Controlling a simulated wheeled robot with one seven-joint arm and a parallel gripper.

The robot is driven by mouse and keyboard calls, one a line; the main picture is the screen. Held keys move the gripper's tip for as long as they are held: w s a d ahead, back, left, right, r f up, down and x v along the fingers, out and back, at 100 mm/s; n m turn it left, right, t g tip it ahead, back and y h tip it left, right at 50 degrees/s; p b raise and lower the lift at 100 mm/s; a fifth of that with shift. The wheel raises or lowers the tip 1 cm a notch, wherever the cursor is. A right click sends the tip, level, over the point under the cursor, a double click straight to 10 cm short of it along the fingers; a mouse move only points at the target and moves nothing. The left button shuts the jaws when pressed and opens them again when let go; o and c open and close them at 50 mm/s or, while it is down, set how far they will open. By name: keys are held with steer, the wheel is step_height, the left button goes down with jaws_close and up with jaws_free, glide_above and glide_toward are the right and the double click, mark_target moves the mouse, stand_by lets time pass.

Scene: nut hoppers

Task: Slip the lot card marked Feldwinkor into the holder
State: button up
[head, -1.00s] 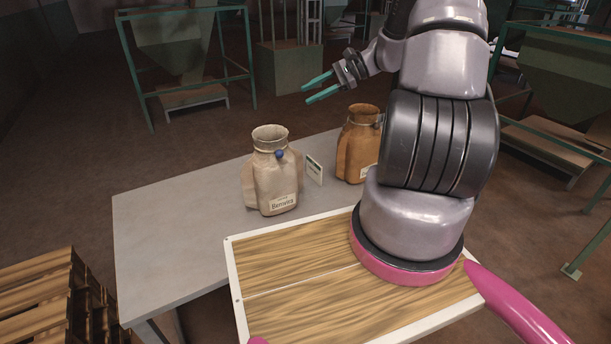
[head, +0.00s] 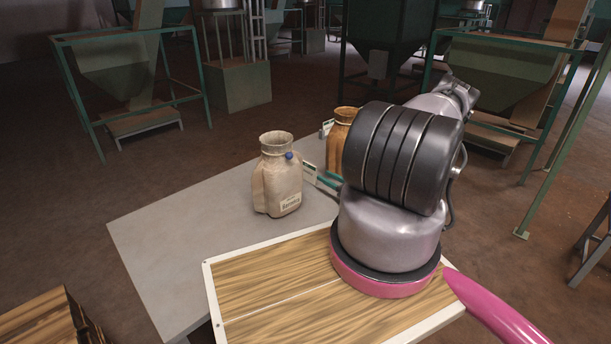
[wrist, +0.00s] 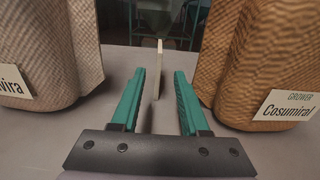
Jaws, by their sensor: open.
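A small pale card (head: 310,172) with a dark green band stands upright on the table beside the beige sack; its writing is too small to read. In the wrist view the card (wrist: 159,68) appears edge-on, just beyond the fingertips and between their lines. My gripper (wrist: 160,73) is open and empty, with teal fingers low over the table between the two sacks. In the head view the fingers (head: 329,179) show just right of the card, partly behind my arm. Another pale and green piece (head: 326,128) is beside the brown sack; I cannot tell whether it is the holder.
The beige sack (head: 277,185) stands left of the fingers, its label (wrist: 14,84) cut off to end in "vira". The grey table (head: 180,230) is clear at left. Hopper frames stand behind.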

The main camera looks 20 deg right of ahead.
glide_above(307, 180)
steer(key=shift+w+d+f, duration=0.15)
steer(key=shift+w, duration=0.05)
jaws_close()
stand_by(0.3)
